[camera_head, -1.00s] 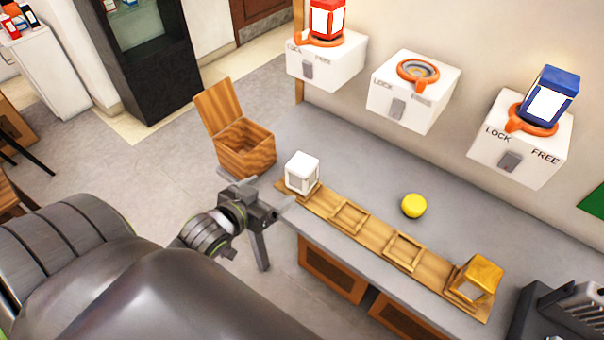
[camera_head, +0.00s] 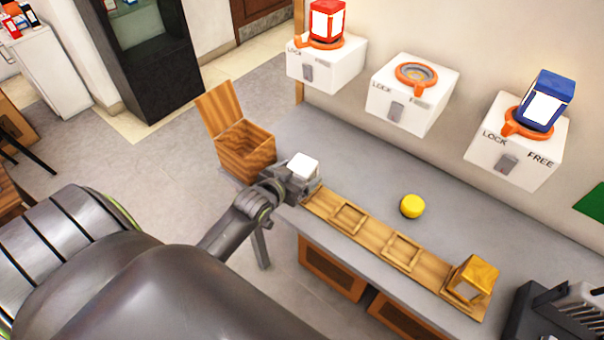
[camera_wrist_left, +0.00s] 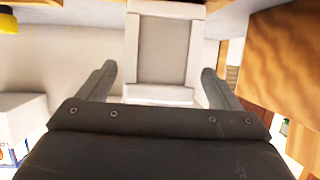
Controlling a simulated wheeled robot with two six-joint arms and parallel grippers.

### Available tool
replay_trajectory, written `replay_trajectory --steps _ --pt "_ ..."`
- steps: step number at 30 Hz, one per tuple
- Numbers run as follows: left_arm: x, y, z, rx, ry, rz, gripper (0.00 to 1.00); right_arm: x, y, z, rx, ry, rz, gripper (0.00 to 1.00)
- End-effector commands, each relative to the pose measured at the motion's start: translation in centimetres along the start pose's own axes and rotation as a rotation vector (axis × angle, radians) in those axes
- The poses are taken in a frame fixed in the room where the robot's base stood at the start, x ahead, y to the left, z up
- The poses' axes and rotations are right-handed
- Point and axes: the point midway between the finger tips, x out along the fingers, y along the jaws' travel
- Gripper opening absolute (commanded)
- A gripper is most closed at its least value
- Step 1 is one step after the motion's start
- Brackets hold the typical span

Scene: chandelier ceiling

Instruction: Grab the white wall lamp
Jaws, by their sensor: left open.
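The white wall lamp (camera_head: 303,166) sits at the left end of the wooden tray (camera_head: 375,235) on the grey counter. My left gripper (camera_head: 302,182) is at the lamp, and its body hides the lamp's lower part in the head view. In the left wrist view the lamp (camera_wrist_left: 165,50) stands between the two fingers of my left gripper (camera_wrist_left: 160,85), which are open with a gap on each side of it.
An open wooden box (camera_head: 245,150) stands just left of the lamp. White wall mounts hold a red lamp (camera_head: 327,20) and a blue lamp (camera_head: 547,100); the middle mount (camera_head: 412,95) is empty.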

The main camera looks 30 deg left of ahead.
Motion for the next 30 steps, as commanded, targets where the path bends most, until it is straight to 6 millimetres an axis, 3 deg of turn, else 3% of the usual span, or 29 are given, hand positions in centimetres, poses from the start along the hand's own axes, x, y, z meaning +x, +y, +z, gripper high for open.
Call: replay_trajectory --steps 6,15,28,30 --pt "2.1 0.0 -0.1 0.001 0.000 0.000 0.85 -0.3 0.0 0.0 0.000 -0.001 0.000 0.36" --pt "2.5 0.0 0.0 0.001 0.001 0.000 0.85 -0.3 0.0 0.1 0.000 -0.002 0.000 0.36" --pt "2.4 0.0 0.0 0.001 0.000 0.000 0.30 -0.3 0.4 0.1 -0.002 -0.002 0.004 0.36" --pt "2.4 0.0 -0.1 0.001 0.003 0.000 0.30 -0.3 0.4 0.1 -0.002 -0.002 0.005 0.36"
